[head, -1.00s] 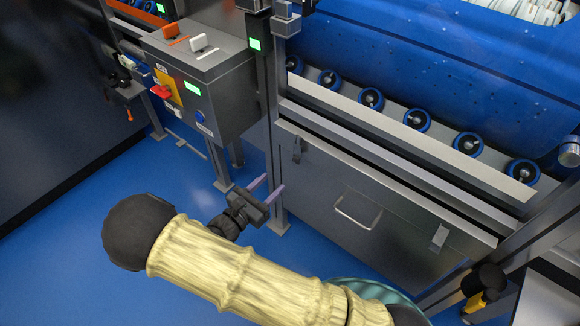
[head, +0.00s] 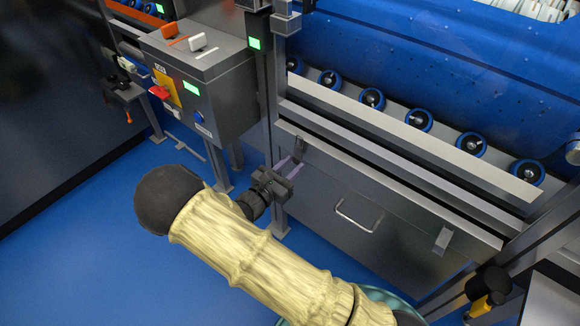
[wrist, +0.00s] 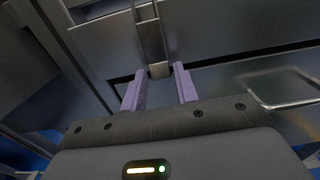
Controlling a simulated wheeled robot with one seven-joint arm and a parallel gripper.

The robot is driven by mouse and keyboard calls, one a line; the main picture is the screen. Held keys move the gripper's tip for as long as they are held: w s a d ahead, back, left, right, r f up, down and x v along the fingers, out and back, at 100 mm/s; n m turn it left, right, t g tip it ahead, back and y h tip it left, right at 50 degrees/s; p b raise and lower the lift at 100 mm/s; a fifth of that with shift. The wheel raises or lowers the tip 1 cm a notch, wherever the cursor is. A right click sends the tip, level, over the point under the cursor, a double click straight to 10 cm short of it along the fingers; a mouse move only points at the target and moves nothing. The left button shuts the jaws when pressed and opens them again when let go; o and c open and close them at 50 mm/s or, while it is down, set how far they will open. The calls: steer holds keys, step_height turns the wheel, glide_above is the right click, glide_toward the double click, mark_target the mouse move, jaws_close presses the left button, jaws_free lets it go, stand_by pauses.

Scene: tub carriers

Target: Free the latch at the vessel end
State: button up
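A dark upright latch (head: 300,148) sits at the upper left of the grey front panel (head: 330,185). In the wrist view, the latch (wrist: 151,34) hangs ahead, with its lighter lower tip just beyond and between the fingertips. My gripper (head: 289,165) is just below and left of this latch, with its two purple fingers apart and empty. The gap between the fingers (wrist: 159,72) is clear in the wrist view; contact with the latch cannot be told. A second, lighter latch (head: 443,240) is at the panel's upper right. Which latch is at the vessel end is not marked.
A bar handle (head: 358,213) stands out from the panel, right of my gripper. A grey control box (head: 205,95) with levers and buttons is at the upper left. A blue tub (head: 440,70) lies above a row of rollers. The blue floor at left is open.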

steer(key=c, duration=0.6)
steer(key=shift+o, duration=0.2)
steer(key=shift+s+r+p, duration=0.1)
steer(key=shift+r+p, duration=0.05)
steer(key=shift+p, duration=0.3)
steer(key=r+g+y+p, duration=0.1)
steer(key=p, duration=0.2)
steer(key=s+a+r+g+y+p, duration=0.1)
steer(key=g+p, duration=0.1)
steer(key=p, duration=0.2)
steer(key=r+g+y+p, duration=0.1)
steer(key=g+y+p, duration=0.1)
steer(key=p, duration=0.5)
steer(key=r+g+y+p, duration=0.2)
steer(key=g+p, duration=0.1)
steer(key=p, duration=0.4)
steer(key=r+g+y+p, duration=0.2)
steer(key=g+y+p, duration=0.1)
steer(key=p, duration=0.5)
steer(key=shift+s+a+r+g, duration=0.15)
steer(key=shift+s+a+g, duration=0.15)
steer(key=shift+s, duration=0.1)
steer(key=shift+p, duration=0.8)
